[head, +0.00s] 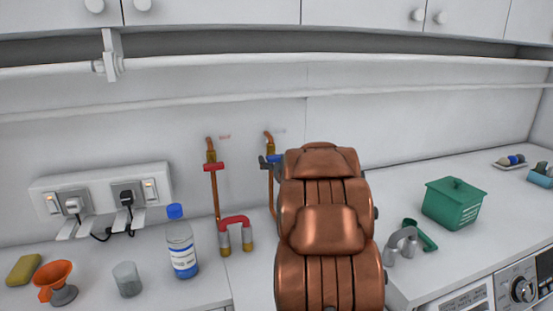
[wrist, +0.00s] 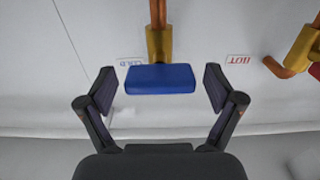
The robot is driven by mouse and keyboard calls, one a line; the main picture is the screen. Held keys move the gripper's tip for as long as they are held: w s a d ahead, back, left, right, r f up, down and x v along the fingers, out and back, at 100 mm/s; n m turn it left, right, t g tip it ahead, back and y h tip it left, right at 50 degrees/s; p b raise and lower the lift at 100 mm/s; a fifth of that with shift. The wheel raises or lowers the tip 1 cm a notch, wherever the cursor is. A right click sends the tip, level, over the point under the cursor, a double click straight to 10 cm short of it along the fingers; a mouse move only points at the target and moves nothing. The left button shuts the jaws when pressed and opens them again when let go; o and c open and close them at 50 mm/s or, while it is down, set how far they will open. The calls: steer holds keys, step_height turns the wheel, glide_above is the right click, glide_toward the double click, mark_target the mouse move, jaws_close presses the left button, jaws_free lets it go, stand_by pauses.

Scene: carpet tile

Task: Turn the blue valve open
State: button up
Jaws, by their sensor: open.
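The blue valve handle (wrist: 160,79) is a flat bar across a brass body (wrist: 160,44) on a copper pipe, with a "COLD" label behind it in the wrist view. My gripper (wrist: 158,90) is open, with one finger beyond each end of the bar and a visible gap on both sides. In the head view the blue handle (head: 274,158) shows only partly, as my copper-coloured arm hides much of it. A dark part of my gripper (head: 266,165) shows beside it.
A red valve handle (head: 213,166) is on the hot pipe to the left.

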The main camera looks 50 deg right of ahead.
steer(key=c, duration=1.1)
steer(key=shift+c, duration=0.2)
